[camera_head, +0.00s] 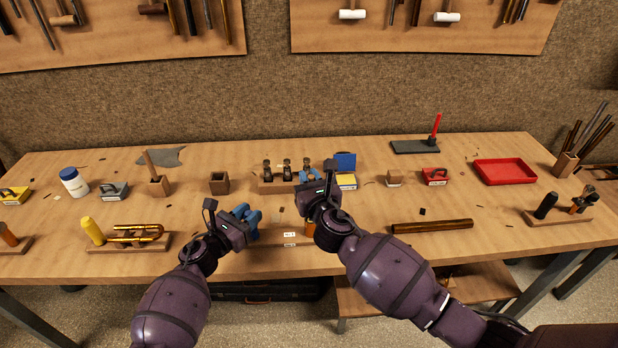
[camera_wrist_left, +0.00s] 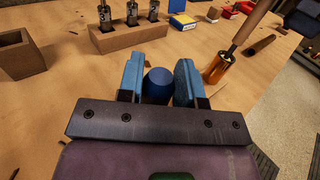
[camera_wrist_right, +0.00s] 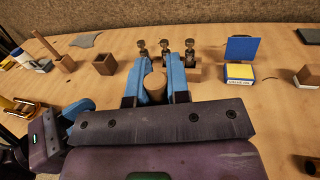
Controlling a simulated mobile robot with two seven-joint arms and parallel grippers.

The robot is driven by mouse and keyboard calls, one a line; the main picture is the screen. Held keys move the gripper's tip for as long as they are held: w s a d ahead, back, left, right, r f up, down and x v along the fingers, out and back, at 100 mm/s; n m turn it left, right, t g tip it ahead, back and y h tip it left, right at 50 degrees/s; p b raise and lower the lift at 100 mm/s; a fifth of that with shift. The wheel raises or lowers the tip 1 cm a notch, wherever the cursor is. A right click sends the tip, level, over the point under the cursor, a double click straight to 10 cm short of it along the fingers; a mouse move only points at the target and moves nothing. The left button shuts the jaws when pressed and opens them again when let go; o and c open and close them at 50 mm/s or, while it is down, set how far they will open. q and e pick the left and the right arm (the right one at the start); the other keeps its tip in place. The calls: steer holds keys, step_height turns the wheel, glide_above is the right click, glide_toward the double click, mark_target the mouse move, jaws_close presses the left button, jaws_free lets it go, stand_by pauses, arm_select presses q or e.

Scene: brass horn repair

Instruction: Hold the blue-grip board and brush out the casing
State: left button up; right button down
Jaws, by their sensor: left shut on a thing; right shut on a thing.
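The blue grip (camera_wrist_left: 157,86) of the board stands between the blue fingers of my left gripper (camera_wrist_left: 160,84), which is shut on it. In the head view my left gripper (camera_head: 250,218) is at the left of the board (camera_head: 284,244), mostly hidden by my arms. The brass casing (camera_wrist_left: 216,69) stands right of the grip; a bit of it shows in the head view (camera_head: 310,229). My right gripper (camera_wrist_right: 157,80) is shut on the round wooden brush handle (camera_wrist_right: 155,88). The handle (camera_wrist_left: 252,25) slants up from the casing's mouth; how deep the brush sits is hidden.
Behind stands a wooden block with several valves (camera_wrist_right: 165,72), a blue and yellow box (camera_head: 346,181) and an empty wooden holder (camera_head: 219,183). A brass tube (camera_head: 432,226) lies at right. A board with a yellow grip (camera_head: 93,231) stands at left.

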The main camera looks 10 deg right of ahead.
steer(key=shift+r, duration=0.15)
steer(key=shift+r, duration=2.35)
steer(key=shift+r, duration=2.5)
arm_select(q)
steer(key=o, duration=1.1)
steer(key=shift+o, duration=0.2)
